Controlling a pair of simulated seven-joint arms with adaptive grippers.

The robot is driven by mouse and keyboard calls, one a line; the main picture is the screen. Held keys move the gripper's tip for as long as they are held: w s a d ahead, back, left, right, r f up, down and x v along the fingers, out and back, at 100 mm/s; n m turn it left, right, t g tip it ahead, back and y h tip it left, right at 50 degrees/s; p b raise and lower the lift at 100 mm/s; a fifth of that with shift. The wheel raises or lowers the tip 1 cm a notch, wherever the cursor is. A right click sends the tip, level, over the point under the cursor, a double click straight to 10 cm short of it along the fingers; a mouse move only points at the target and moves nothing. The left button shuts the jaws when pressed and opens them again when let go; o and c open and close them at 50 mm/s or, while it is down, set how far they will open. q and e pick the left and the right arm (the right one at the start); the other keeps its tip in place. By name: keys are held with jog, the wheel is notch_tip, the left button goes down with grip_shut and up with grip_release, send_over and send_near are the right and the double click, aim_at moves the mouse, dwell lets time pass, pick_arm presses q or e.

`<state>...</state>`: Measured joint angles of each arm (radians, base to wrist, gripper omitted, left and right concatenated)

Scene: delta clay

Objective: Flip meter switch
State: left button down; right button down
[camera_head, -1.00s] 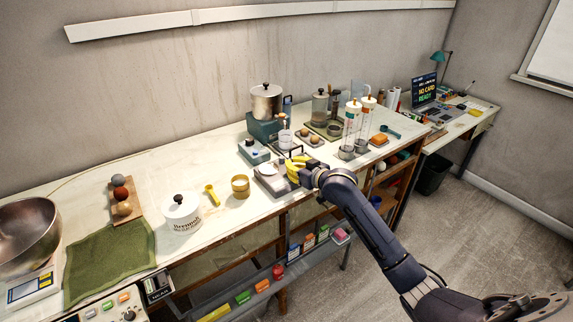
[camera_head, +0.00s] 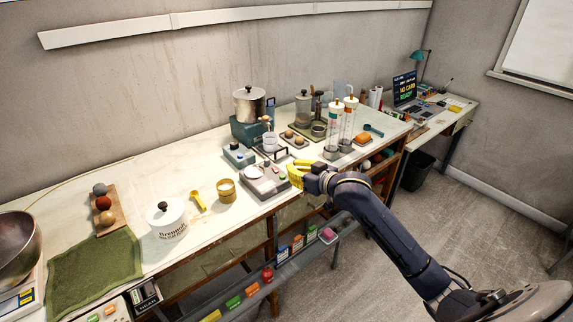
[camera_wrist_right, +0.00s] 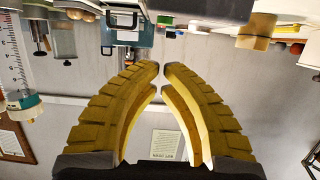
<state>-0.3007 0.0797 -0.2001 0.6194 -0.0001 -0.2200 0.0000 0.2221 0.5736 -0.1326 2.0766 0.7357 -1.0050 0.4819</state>
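A grey box (camera_head: 265,181) with a white round pad and small red and green parts on top sits near the bench's front edge; it looks like the meter, but I cannot make out a label or the switch's position. My right gripper (camera_head: 297,176), with yellow fingers, is just right of the box at the bench edge and holds nothing. In the right wrist view its ribbed fingers (camera_wrist_right: 161,68) curve together with their tips almost touching. I cannot tell whether it touches the box. My left gripper is not in view.
A blue-grey box with a knob (camera_head: 238,155) stands behind the meter. Two tall clear tubes (camera_head: 341,125) stand to the right. A yellow scoop (camera_head: 198,201), a tan cup (camera_head: 226,190) and a white lidded pot (camera_head: 166,219) stand to the left. The floor in front is clear.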

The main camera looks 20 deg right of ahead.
jog(key=shift+s+d, duration=0.2)
jog(key=shift+s, duration=0.8)
